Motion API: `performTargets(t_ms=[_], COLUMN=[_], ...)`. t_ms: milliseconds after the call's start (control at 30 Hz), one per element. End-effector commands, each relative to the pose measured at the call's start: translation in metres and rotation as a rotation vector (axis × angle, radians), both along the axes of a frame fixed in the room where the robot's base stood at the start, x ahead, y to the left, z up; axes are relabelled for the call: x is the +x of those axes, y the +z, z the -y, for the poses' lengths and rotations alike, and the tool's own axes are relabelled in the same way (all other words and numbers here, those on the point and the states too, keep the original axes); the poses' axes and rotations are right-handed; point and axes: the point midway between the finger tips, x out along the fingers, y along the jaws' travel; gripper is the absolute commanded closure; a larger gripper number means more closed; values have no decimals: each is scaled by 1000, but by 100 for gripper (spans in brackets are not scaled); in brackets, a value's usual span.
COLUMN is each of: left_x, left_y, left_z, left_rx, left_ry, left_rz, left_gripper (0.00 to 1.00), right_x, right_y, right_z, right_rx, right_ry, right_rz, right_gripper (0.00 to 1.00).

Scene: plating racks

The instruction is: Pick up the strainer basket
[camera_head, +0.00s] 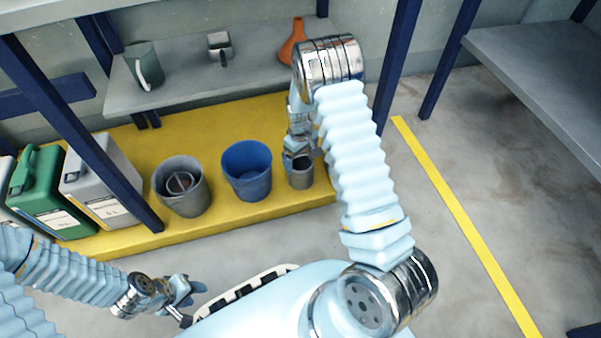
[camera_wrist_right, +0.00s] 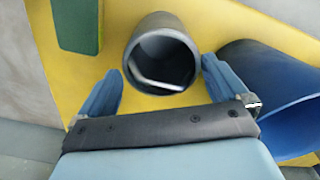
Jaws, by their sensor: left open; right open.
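A small dark grey cylinder with an open top (camera_head: 301,178), likely the strainer basket, stands on the yellow platform at the right end of the row. In the right wrist view it (camera_wrist_right: 161,53) shows a pale bar inside its mouth. My right gripper (camera_head: 299,157) is over it, open; in the wrist view one finger lies to each side of the cylinder, with gaps. I cannot tell the fingers' height against its rim. My left gripper (camera_head: 186,292) is open and empty, low at the front left.
A blue bucket (camera_head: 247,180) stands close to the left, then a grey bucket (camera_head: 184,200) with a round item inside. Canisters (camera_head: 97,185) stand farther left. A grey shelf (camera_head: 185,86) overhangs behind, with a dark blue post to the right.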

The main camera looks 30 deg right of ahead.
Motion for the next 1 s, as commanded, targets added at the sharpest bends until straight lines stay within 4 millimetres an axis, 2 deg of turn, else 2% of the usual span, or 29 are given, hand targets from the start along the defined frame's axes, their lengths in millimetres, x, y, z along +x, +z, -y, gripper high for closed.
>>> performTargets(t_ms=[33,200,467,700,733,1000], left_x=[0,0,1,1,1,1], left_y=[-5,-13,-13,-13,-13,-10], left_z=[0,0,0,0,0,0], left_rx=[0,0,0,0,0,0], left_ry=[0,2,2,2,2,2], left_rz=[1,2,2,2,2,2], left_gripper=[57,57,57,57,57,57], right_x=[-3,-5,-4,-4,-4,-4], right_y=[-11,-38,-42,-42,-42,-35], right_z=[0,-1,-1,-1,-1,-1], right_rx=[0,0,0,1,1,1], right_ry=[-1,-1,-1,-1,-1,-1], right_rz=[-4,-3,-1,-1,-1,1], right_gripper=[0,0,0,37,40,40])
